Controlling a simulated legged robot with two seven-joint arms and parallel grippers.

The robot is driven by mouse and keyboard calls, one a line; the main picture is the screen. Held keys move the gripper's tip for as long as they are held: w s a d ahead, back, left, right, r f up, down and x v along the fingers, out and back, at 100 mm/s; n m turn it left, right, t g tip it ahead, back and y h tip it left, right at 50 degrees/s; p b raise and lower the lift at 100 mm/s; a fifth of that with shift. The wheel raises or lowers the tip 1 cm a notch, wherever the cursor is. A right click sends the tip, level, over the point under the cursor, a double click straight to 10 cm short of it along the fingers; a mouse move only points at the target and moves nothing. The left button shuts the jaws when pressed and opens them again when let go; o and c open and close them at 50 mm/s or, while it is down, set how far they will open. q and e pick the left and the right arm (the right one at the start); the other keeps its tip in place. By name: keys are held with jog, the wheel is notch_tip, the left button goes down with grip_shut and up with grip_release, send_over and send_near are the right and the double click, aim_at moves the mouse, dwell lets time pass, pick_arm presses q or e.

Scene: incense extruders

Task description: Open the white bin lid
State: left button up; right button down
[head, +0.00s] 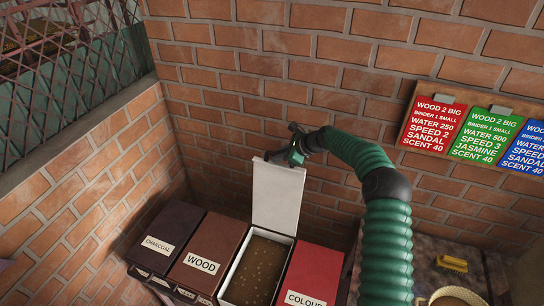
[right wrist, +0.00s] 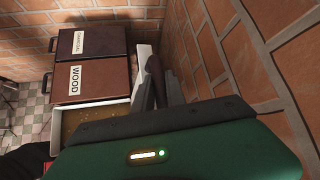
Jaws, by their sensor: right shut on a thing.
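The white bin (head: 238,288) stands between the brown WOOD bin and the red COLOUR bin. Its white lid (head: 277,198) is raised nearly upright against the brick wall, and brown grainy material (head: 258,268) shows inside. My right gripper (head: 282,156) is at the top edge of the lid and is shut on it. In the right wrist view the gripper fingers (right wrist: 155,85) are close together, with part of the white lid (right wrist: 141,62) beside them and the open white bin (right wrist: 75,115) below. My left gripper is in neither view.
The closed WOOD bin (head: 205,255) and CHARCOAL bin (head: 160,235) stand to the left, the closed COLOUR bin (head: 312,270) to the right. The brick wall (head: 235,85) is close behind the lid. A recipe board (head: 402,140) hangs at right above a table with a yellow brush (head: 452,264).

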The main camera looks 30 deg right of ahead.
jog(key=shift+d+f, duration=0.15)
jog(key=shift+f, duration=0.15)
jog(key=c, duration=1.4)
grip_release()
jog(key=shift+d, duration=0.1)
jog(key=shift+o, duration=0.2)
